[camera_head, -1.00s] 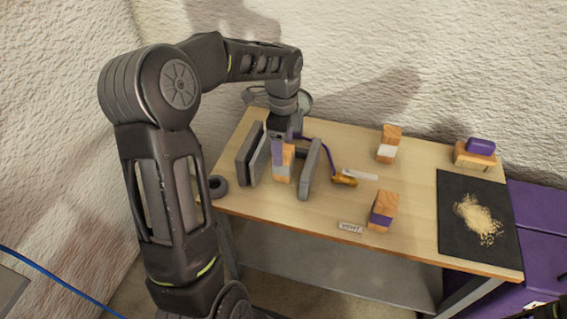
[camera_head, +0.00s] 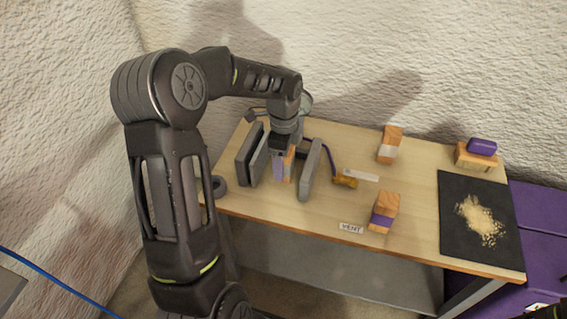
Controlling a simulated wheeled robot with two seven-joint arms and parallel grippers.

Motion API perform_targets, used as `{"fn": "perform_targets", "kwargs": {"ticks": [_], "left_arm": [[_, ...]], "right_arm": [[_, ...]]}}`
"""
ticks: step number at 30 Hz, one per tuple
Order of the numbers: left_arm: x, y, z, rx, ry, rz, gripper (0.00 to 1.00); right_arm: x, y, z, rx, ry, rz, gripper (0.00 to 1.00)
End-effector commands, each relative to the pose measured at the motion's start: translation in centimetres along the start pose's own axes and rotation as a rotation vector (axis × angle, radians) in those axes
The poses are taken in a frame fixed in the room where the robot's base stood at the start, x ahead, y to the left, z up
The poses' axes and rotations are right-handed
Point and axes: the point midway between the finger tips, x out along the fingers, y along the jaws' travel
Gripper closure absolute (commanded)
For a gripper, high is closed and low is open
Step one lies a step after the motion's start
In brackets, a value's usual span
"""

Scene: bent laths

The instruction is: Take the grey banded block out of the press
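The press stands at the left of the table, with a grey left jaw (camera_head: 247,156) and a grey right jaw (camera_head: 311,170). The wooden block (camera_head: 290,158) is upright between the jaws, mostly hidden by my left gripper; its grey band is hardly visible now. My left gripper (camera_head: 283,166) points down over the block from above, its purple finger in front of the block's left part. The other finger is hidden, so I cannot tell whether it grips. The block looks apart from the right jaw.
A white-banded block (camera_head: 389,150) and a purple-banded block (camera_head: 383,218) stand right of the press. A hose ends at a brass nozzle (camera_head: 345,181). A VENT label (camera_head: 351,228) lies in front. A dark mat (camera_head: 453,245) holds sawdust. A purple-topped wooden block (camera_head: 475,160) stands behind it.

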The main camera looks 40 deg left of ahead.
Motion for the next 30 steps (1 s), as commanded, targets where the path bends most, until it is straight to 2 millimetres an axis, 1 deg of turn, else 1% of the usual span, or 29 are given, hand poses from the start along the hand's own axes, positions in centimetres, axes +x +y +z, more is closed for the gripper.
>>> {"fn": "perform_targets", "kwargs": {"ticks": [12, 30], "left_arm": [[-0.03, 0.00, -0.01, 0.000, 0.000, 0.000, 0.30], [-0.03, 0.00, -0.01, 0.000, 0.000, 0.000, 0.79]], "right_arm": [[0.00, 0.00, 0.00, 0.000, 0.000, 0.000, 0.62], [0.00, 0.00, 0.00, 0.000, 0.000, 0.000, 0.62]]}}
